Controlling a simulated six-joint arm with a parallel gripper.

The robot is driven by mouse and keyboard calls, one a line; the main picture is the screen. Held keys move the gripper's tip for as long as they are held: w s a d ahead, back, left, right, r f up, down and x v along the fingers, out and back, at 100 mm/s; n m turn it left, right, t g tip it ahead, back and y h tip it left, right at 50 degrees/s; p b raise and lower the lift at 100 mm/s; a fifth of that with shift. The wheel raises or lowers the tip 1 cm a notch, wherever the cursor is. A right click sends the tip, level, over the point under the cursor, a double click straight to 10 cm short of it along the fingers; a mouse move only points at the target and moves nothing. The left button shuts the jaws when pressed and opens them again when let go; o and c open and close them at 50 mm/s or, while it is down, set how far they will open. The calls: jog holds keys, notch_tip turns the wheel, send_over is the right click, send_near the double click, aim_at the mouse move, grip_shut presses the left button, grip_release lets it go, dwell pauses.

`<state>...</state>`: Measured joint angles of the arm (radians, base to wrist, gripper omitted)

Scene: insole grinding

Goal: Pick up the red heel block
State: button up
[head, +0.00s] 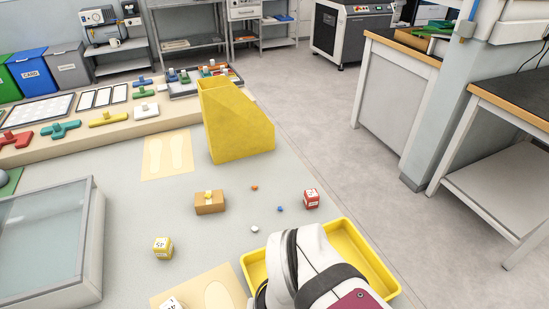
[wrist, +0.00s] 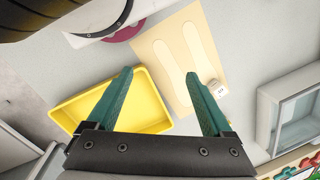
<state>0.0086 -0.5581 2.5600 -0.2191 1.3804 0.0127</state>
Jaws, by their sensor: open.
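The red heel block (head: 311,198) is a small red cube with a pale, marked face. It sits on the grey table in the head view, just beyond the far edge of the yellow tray (head: 376,256). I do not see it in the wrist view. My gripper (wrist: 160,74) is open and empty in the wrist view, its two green fingers apart over the tray and a pale insole sheet. In the head view my arm covers part of the tray and my fingers are hidden.
A yellow block (head: 162,248), a brown box (head: 209,203) and small orange, blue and white pieces lie on the table. A white block (wrist: 217,88) is by the insole sheet (wrist: 154,48). A tall yellow holder (head: 240,130) stands behind. A glass-topped case (head: 92,245) is at left.

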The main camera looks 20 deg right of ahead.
jog(key=w+d+f+t+h, duration=0.2)
jog(key=w+d+f+h, duration=0.15)
jog(key=w+d, duration=0.6)
jog(key=n+t, duration=0.4)
jog(key=t, duration=0.7)
send_near(314, 196)
jog(key=shift+t+h, duration=0.25)
jog(key=shift+t, duration=0.05)
jog(key=x, duration=1.1)
jog(key=shift+w+a+f, duration=0.15)
jog(key=shift+a+f, duration=0.1)
jog(key=shift+f, duration=0.2)
grip_shut()
